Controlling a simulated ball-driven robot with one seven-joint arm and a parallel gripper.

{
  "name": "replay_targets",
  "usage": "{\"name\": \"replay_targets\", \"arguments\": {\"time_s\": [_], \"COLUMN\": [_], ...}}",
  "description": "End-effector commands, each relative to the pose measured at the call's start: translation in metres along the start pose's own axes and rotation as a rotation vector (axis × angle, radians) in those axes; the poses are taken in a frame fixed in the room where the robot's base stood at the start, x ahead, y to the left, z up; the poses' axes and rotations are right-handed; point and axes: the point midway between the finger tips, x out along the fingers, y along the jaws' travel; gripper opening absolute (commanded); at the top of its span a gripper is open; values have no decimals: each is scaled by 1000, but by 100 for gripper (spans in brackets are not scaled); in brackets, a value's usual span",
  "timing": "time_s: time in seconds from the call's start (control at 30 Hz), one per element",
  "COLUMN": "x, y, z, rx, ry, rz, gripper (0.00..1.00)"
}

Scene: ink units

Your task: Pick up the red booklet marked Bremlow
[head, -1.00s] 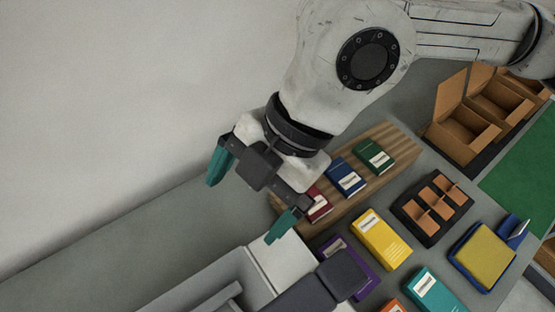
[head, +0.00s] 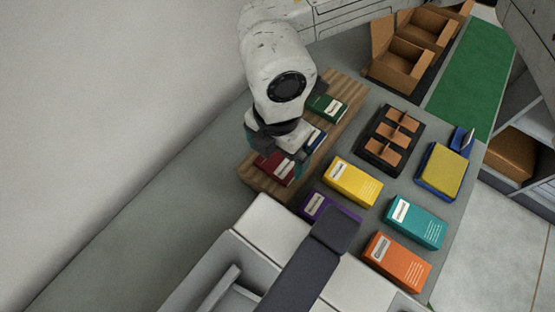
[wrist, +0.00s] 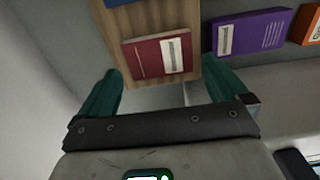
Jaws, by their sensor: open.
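The red booklet (head: 274,167) lies on the near end of a wooden board, with a pale label whose print I cannot read. In the wrist view the red booklet (wrist: 150,58) shows almost whole, its label towards the right end. My gripper (head: 278,155) is over this end of the board and hides part of the booklet in the head view. In the wrist view my gripper (wrist: 165,76) is open and empty, its teal fingertips beyond the booklet's left and right sides, near its lower edge. I cannot tell the height between them.
The wooden board (head: 340,108) also bears a blue booklet (head: 316,139) and a green booklet (head: 326,108). A purple booklet (head: 318,207) and a yellow booklet (head: 352,182) lie to the right. A black tray (head: 377,158) and brown boxes (head: 398,67) stand farther back.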

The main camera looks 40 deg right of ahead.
Motion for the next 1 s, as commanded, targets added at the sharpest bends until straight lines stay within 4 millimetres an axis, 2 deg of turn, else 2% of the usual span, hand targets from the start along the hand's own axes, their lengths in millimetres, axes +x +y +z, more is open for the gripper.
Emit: {"name": "replay_targets", "arguments": {"time_s": [0.2,0.5,0.93,1.0], "x": [27,33,33,33], "y": [1,1,1,1], "z": [2,2,2,2], "rx": [0,-1,0,0], "ry": [3,1,1,1], "rz": [0,1,1,1], "gripper": [100,100,60,59]}}
